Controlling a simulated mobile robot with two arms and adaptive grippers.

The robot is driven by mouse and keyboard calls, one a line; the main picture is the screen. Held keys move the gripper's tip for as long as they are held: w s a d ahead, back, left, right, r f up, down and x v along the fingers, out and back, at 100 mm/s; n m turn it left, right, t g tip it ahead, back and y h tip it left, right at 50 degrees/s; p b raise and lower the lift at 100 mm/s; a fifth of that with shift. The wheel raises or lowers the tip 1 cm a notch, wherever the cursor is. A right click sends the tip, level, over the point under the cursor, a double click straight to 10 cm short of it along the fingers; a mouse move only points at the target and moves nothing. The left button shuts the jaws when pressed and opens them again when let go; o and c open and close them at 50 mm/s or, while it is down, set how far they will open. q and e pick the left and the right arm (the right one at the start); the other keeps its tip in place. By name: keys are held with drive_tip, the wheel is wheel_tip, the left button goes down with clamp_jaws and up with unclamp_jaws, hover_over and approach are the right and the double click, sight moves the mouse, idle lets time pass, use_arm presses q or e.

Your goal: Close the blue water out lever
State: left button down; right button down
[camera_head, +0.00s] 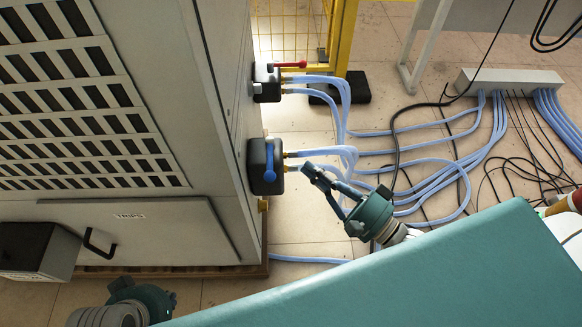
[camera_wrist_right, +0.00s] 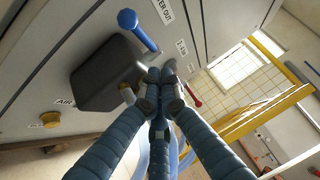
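The blue lever (camera_head: 269,162) sits on a black valve box (camera_head: 257,180) on the cabinet's side. In the right wrist view the blue lever (camera_wrist_right: 138,31) slants across the panel beside a partly cut label ending in "TER OUT" (camera_wrist_right: 163,11). My right gripper (camera_head: 313,172) is to the right of the valve box, apart from the lever. In the wrist view its fingertips (camera_wrist_right: 159,76) are drawn together with nothing seen between them, below the lever's end and overlapping the box's edge. My left gripper (camera_head: 140,297) is low at the left; its fingers are not clearly visible.
A second black valve box with a red lever (camera_head: 288,65) is farther back on the same side. Light blue hoses (camera_head: 320,152) run from both boxes, past my right gripper, to a grey manifold (camera_head: 510,79). A yellow frame (camera_head: 342,35) stands behind.

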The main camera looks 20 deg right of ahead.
sight(272, 153)
drive_tip(key=a, duration=0.1)
drive_tip(key=w+a, duration=0.1)
drive_tip(key=a, duration=0.1)
drive_tip(key=w+a+r, duration=0.1)
drive_tip(key=shift+w+a, duration=0.1)
drive_tip(key=shift+a, duration=0.2)
